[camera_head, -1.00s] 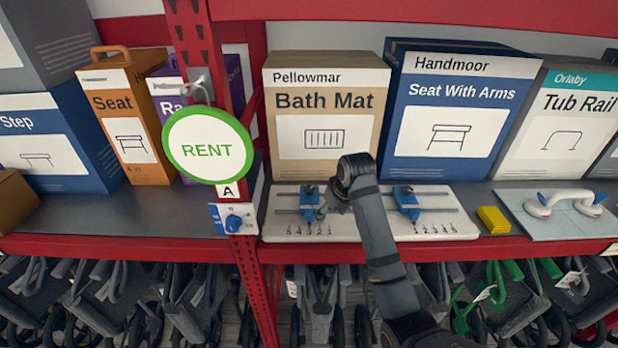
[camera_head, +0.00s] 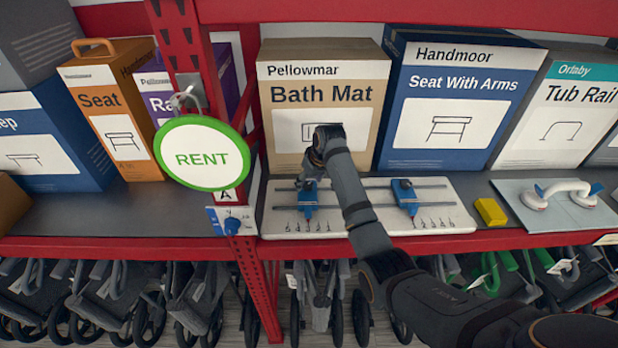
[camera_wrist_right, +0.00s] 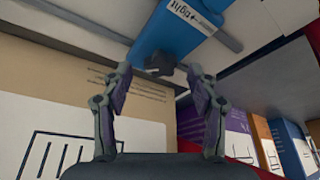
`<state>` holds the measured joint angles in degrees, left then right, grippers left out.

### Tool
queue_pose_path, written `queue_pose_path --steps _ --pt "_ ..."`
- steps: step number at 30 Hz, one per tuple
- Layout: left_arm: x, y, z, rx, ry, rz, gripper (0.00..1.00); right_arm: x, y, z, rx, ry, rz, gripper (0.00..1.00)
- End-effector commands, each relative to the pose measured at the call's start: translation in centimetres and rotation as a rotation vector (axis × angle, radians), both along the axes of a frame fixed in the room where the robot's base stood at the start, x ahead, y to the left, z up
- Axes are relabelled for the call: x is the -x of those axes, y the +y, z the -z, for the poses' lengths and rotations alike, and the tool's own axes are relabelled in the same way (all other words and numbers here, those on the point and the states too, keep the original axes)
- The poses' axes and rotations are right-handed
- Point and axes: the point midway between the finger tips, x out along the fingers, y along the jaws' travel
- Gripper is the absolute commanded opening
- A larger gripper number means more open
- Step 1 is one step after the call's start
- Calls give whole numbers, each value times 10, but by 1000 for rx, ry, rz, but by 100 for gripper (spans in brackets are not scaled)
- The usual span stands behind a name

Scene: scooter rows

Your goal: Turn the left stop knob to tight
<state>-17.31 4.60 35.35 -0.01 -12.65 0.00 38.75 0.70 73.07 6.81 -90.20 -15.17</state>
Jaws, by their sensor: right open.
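The left stop (camera_head: 308,199) is a blue block on the rails of a white board (camera_head: 345,222). In the right wrist view, the blue stop (camera_wrist_right: 185,32) carries a white label that seems to read "tight" with a mark beside it. Its dark knob (camera_wrist_right: 166,70) sticks out from the block's end. My right gripper (camera_head: 309,178) is at the back of the left stop. In the wrist view, the fingers of my right gripper (camera_wrist_right: 160,82) are open, one on each side of the knob, with gaps. My left gripper is not in view.
The right stop (camera_head: 405,197) sits on the same rails. The Bath Mat box (camera_head: 322,90) stands close behind the board. A yellow block (camera_head: 490,212) lies to the right. A red post with a round RENT sign (camera_head: 202,152) stands to the left.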

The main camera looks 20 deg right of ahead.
Motion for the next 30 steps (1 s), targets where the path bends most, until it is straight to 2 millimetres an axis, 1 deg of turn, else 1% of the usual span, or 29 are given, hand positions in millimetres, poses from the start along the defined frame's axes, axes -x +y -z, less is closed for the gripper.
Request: queue_pose_path --steps 1,4,7,11,14,15,23,24,30 --pt "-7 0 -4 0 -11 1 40 -1 1 3 -1 1 0 60" --pt "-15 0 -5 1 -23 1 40 -3 1 8 0 0 0 60" --pt "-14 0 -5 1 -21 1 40 -4 1 10 1 -1 0 60" --pt "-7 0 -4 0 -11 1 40 -4 1 10 1 -1 0 60" --pt "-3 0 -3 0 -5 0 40 -4 1 10 1 -1 0 47" --pt "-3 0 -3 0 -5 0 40 -4 1 10 1 -1 0 42" --pt "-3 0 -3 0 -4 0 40 -3 1 10 1 -1 0 7" --pt "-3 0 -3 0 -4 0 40 -4 1 10 1 -1 0 5" --pt "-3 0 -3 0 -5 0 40 -3 1 9 1 -1 19 5"
